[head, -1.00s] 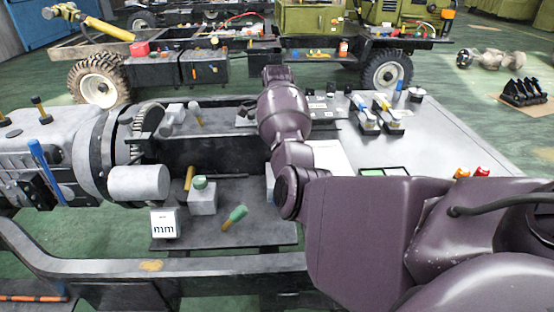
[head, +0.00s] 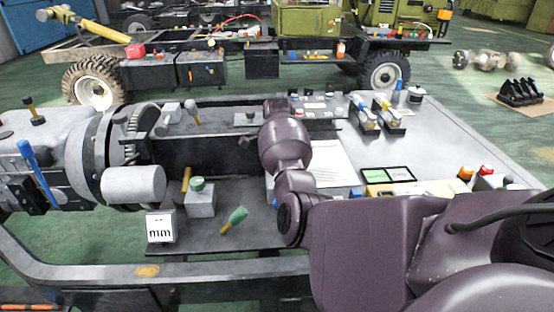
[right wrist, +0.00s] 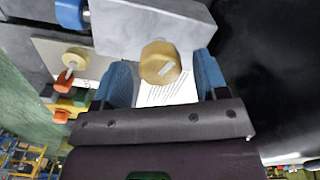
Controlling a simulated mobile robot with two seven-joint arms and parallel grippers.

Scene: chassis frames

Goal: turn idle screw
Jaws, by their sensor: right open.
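In the right wrist view, a brass screw (right wrist: 160,62) with a pale slot-like mark on its head projects from a grey block (right wrist: 150,25). My right gripper (right wrist: 165,82) is open, its two blue fingers apart to the left and right of the screw. I see a gap on each side, with no clear contact. In the head view my purple right arm reaches over the bench; its gripper is hidden there, and I cannot make out the screw. My left gripper is in neither view.
A grey engine housing (head: 50,150) stands at the left. A grey block with a green knob (head: 200,200), a green-handled tool (head: 234,220) and a white "mm" display (head: 161,228) are near the front. A white sheet (head: 335,165) lies right of my arm.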

